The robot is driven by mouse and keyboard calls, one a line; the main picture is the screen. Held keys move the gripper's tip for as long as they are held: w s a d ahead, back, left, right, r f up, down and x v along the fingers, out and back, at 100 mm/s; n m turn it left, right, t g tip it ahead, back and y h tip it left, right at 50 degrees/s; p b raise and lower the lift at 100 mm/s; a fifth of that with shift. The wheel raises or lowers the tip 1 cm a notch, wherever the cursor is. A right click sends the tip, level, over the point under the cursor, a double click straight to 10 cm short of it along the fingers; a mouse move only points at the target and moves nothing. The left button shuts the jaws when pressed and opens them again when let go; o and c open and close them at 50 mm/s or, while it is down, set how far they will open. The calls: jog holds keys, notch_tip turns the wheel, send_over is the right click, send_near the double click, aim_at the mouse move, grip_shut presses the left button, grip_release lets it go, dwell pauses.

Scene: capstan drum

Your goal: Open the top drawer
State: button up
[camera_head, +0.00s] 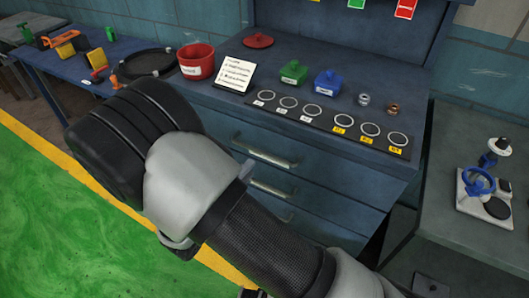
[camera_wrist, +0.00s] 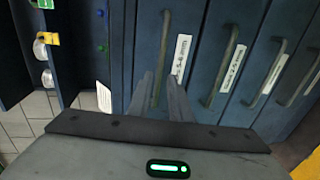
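The top drawer (camera_head: 315,168) is the uppermost front of a blue cabinet and looks closed. Its bar handle (camera_head: 265,152) shows above my arm. In the wrist view the cabinet appears turned sideways, and the leftmost bar handle (camera_wrist: 163,55) seems to be the top drawer's, with a white label beside it. My gripper (camera_wrist: 158,82) is open, with one finger on each side of that handle in the picture. The handle's near end shows between the fingers. I cannot tell whether they touch it or how deep they reach. In the head view my arm hides the fingers.
Lower drawers have similar handles (camera_wrist: 222,65). The worktop above holds a red bin (camera_head: 196,62), green and blue pieces, a note card (camera_head: 234,74) and a strip of rings (camera_head: 320,122). A grey side table (camera_head: 460,205) stands right. Green floor (camera_head: 60,220) lies open at left.

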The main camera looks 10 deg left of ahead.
aim_at(264, 153)
jog(key=x, duration=1)
jog(key=shift+w+d, duration=0.2)
jog(key=shift+w, duration=0.15)
grip_shut()
